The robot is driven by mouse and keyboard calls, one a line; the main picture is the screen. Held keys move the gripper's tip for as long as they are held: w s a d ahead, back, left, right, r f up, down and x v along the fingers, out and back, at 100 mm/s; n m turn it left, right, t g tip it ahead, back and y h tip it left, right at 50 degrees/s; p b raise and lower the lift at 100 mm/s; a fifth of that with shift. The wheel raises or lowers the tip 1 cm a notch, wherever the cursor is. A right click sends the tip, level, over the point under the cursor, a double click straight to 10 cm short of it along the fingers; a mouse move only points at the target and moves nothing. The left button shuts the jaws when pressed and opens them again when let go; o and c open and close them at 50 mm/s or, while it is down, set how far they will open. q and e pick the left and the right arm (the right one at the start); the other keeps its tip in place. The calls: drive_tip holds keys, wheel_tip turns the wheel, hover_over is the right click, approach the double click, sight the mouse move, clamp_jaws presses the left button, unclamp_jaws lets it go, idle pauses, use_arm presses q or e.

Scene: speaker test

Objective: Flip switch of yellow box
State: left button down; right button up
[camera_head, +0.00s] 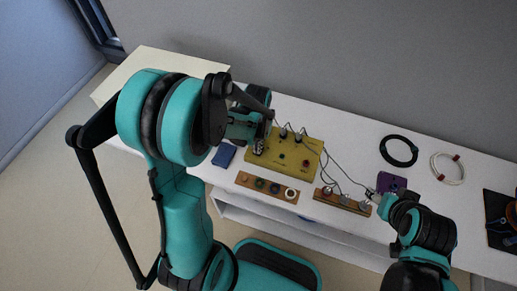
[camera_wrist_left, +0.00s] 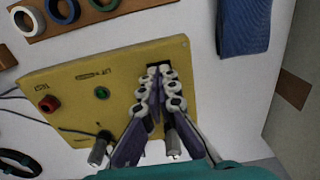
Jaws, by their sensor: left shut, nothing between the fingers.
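The yellow box (camera_head: 308,143) lies on the white table in the head view. It fills the middle of the left wrist view (camera_wrist_left: 65,78), with a red knob (camera_wrist_left: 48,103) and a green button (camera_wrist_left: 102,92) on its face. My left gripper (camera_head: 261,141) is over the box's left end. In the left wrist view its fingers (camera_wrist_left: 160,78) are shut and empty, with tips at a dark spot near the box's edge. They largely hide the switch there, so I cannot tell its position or whether they touch it. My right gripper (camera_head: 388,207) is by the table's front, its fingers unclear.
A blue block (camera_head: 224,155) lies left of the box. A wooden strip with rings (camera_head: 267,188) and another strip with connectors (camera_head: 342,201) lie in front. Cables run from the box. A purple box (camera_head: 391,181), black coil (camera_head: 398,151) and white coil (camera_head: 448,168) lie rightward.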

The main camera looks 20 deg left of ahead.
use_arm(q)
wheel_tip(320, 180, up, 7)
drive_tip(key=p, duration=0.5)
idle(0.3)
idle(0.4)
drive_tip(key=s+d+r+t, duration=0.4)
drive_tip(key=s+r+t, duration=0.3)
drive_tip(key=r, duration=0.6)
drive_tip(key=shift+s+r+m, duration=0.3)
drive_tip(key=shift+s+r, duration=0.1)
drive_tip(key=shift+s, duration=0.95)
